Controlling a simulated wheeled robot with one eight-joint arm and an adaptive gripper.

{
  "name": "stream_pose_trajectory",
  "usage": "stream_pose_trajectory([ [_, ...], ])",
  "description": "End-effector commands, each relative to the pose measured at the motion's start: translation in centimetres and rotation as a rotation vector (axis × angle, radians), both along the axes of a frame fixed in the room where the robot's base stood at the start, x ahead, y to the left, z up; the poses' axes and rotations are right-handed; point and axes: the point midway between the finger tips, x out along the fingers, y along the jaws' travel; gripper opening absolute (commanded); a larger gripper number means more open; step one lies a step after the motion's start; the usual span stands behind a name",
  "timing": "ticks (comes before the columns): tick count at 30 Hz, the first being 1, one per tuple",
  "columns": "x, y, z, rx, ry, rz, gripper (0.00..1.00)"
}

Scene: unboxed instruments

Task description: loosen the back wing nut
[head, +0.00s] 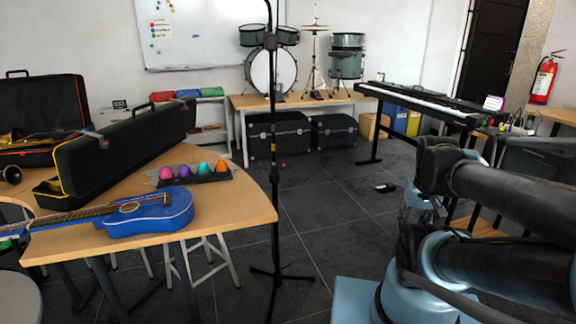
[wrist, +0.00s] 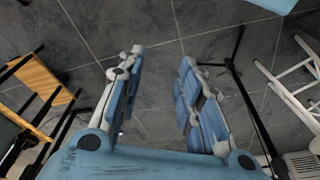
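I cannot make out a wing nut in either view. In the head view a cymbal stand (head: 314,62) stands among the small drums at the back, too far off to show any nut. A tall black stand (head: 274,190) with a tripod foot rises in front, its top cut off by the picture edge. My gripper (wrist: 162,57) is open in the wrist view, with its blue-padded fingers apart and only grey floor tiles showing between them. Thin black legs (wrist: 240,80) show to the right of the fingers, apart from them.
A wooden table (head: 255,205) at the left holds a blue guitar (head: 150,215), a long black case (head: 130,150) and colored egg shakers (head: 195,172). Black trunks (head: 280,135) sit under the rear table. A keyboard (head: 425,103) stands at the right.

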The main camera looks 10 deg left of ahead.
Motion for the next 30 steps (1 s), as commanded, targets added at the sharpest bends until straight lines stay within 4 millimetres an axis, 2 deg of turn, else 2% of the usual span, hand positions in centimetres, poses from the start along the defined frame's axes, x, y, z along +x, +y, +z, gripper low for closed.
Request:
stream_pose_trajectory([
  [11,0.0,0.0,0.0,0.0,0.0,0.0,0.33],
  [13,-0.7,0.1,0.5,0.004,-0.009,0.004,0.33],
  [15,-0.5,0.4,0.9,0.014,-0.006,0.016,0.33],
  [20,1.2,1.9,2.4,0.069,0.018,0.081,0.33],
  [30,6.7,7.2,6.5,0.248,0.067,0.29,0.33],
])
